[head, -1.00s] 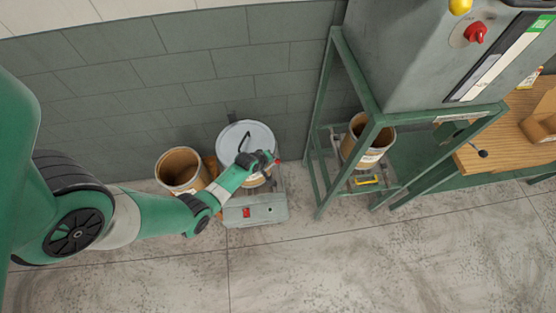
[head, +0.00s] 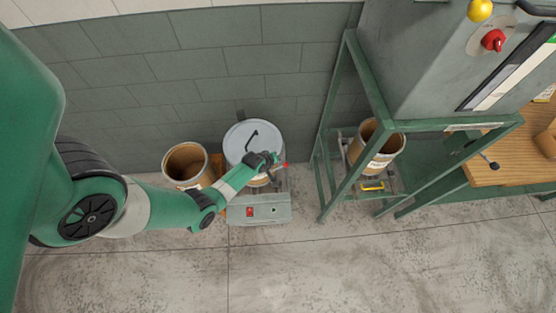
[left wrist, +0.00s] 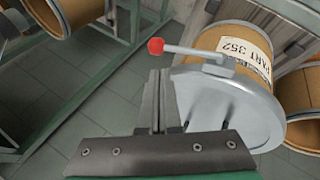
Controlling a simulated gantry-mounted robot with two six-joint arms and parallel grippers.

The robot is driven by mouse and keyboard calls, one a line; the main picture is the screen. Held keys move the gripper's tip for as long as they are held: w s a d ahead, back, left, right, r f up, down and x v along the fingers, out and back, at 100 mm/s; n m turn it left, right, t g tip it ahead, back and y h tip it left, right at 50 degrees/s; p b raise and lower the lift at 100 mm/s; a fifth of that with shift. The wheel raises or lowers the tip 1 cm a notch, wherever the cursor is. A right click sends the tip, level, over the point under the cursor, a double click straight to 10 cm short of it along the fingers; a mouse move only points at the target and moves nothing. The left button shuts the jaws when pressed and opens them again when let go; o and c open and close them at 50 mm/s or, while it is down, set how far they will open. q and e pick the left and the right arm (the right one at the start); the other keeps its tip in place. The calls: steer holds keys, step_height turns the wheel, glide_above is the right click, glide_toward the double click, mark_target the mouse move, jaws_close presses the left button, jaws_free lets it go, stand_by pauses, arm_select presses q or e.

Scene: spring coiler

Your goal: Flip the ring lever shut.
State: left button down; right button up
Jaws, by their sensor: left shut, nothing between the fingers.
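The drum (left wrist: 214,45), labelled PART 352, shows in the left wrist view with its grey lid and ring (left wrist: 250,118). The ring lever (left wrist: 200,52) is a grey bar ending in a red knob (left wrist: 156,46); it sticks out to the left, away from the drum wall. In the head view the drum's grey lid (head: 240,140) and the red knob (head: 285,165) are seen. My left gripper (left wrist: 158,80) is shut and empty, close to the lever bar and beside the lid rim; touching cannot be told. In the head view my left gripper (head: 274,160) covers part of the drum. My right gripper is not in view.
The drum stands on a grey base (head: 268,213) with a red button. An open drum (head: 186,164) stands to its left. The wall is close behind; floor in front is clear.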

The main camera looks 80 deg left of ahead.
arm_select(q)
step_height(320, 180, up, 13)
steer(key=d+p, duration=0.1)
steer(key=p, duration=0.5)
steer(key=shift+w+p, duration=0.4)
steer(key=shift+w, duration=0.05)
steer(key=shift+d, duration=0.1)
